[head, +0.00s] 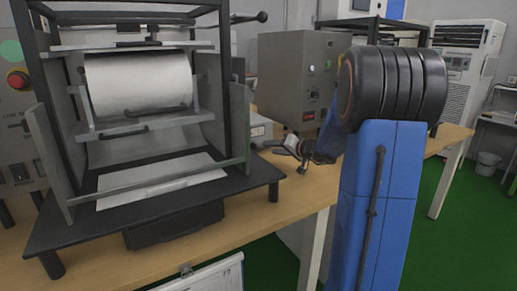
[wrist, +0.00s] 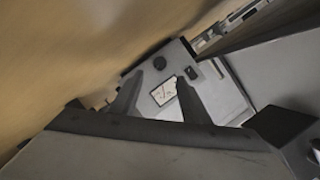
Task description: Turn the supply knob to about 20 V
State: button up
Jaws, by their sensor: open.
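The supply is a pale box with a lit meter (wrist: 163,90) on its face in the wrist view. A round black knob (wrist: 160,63) sits near the meter, and a small dark fitting (wrist: 191,72) lies to the right. The knob's setting and the meter's reading are too small to tell. In the head view, a pale box (head: 259,131), seemingly the supply, is partly hidden behind the drum machine. My gripper (head: 284,146) is just right of it, apart from it as far as I can see. In the wrist view my gripper (wrist: 160,77) is open and empty, its fingers framing the meter.
The drum machine (head: 150,130) with its black frame fills the left of the wooden bench (head: 290,205). A grey-brown cabinet (head: 287,60) with knobs stands behind my gripper. Green floor is open at the right.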

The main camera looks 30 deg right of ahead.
aim_at(255, 147)
jog(key=x, duration=0.9)
jog(key=shift+w+f, duration=0.15)
jog(key=shift+w, duration=0.15)
jog(key=shift+a, duration=0.1)
jog(key=c, duration=1.1)
jog(key=shift+o, duration=0.2)
jog(key=shift+m+y, duration=0.3)
jog(key=shift+m, duration=0.3)
jog(key=o, duration=1.1)
jog(key=shift+c, duration=0.2)
jog(key=v, duration=1.7)
jog(key=shift+s+f, duration=0.15)
jog(key=shift+s, duration=0.1)
